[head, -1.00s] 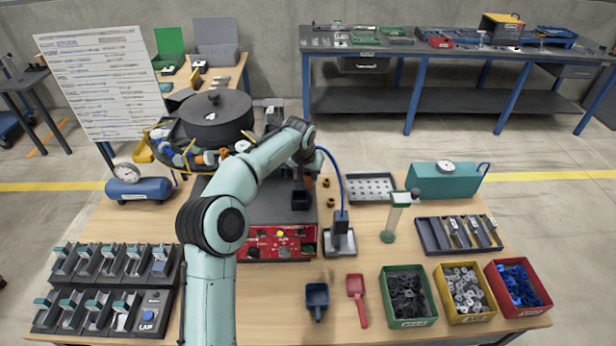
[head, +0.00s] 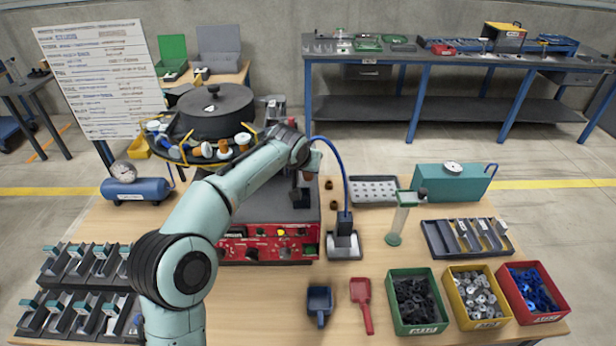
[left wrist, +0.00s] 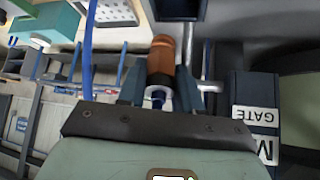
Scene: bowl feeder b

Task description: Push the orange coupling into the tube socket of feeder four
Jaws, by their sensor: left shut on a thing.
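The orange coupling (left wrist: 161,62) is a brownish-orange cylinder in the left wrist view. It sits between the two fingers of my left gripper (left wrist: 160,88), which is shut on it. In the head view my left gripper (head: 302,196) is low over the dark top of the feeder, right of the bowl, and the coupling is hard to make out there. The feeder has a black lidded bowl (head: 212,112) and a red front panel (head: 266,243). A blue tube (head: 346,172) arcs beside the gripper. I cannot tell whether the coupling touches the tube socket. My right gripper is out of view.
A perforated tray (head: 374,190), a clear green-based column (head: 399,222) and a teal case (head: 452,182) stand to the right. A blue scoop (head: 319,299), a red scoop (head: 362,302) and several part bins, one green (head: 414,328), lie in front. Bare wood shows between.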

